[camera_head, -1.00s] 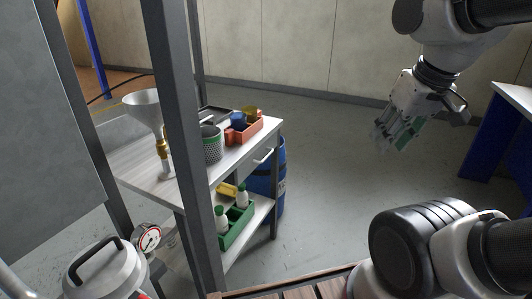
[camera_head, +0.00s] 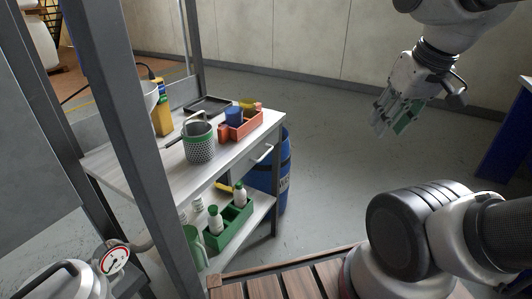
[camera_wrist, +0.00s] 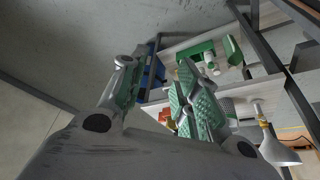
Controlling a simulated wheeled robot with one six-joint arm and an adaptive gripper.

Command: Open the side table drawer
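The side table (camera_head: 112,170) stands at the left, with a pale top and a lower shelf. Its drawer has a metal bar handle (camera_head: 262,154) on the side facing right, and the drawer front looks flush with the table. My gripper (camera_head: 390,124) is at upper right, fingers pointing down, apart from the table and to its right. In the wrist view the two green-padded fingers (camera_wrist: 155,72) are spread with nothing held between them. The table shows there beyond the fingers, tilted; I cannot make out the handle in that view.
A blue barrel (camera_head: 285,172) stands behind the table. The top bears a perforated basket (camera_head: 200,148), an orange tray (camera_head: 240,129) and a black tray (camera_head: 207,106). A green crate (camera_head: 228,231) is on the shelf. A grey post (camera_head: 134,130) crosses in front. Floor right of the table is clear.

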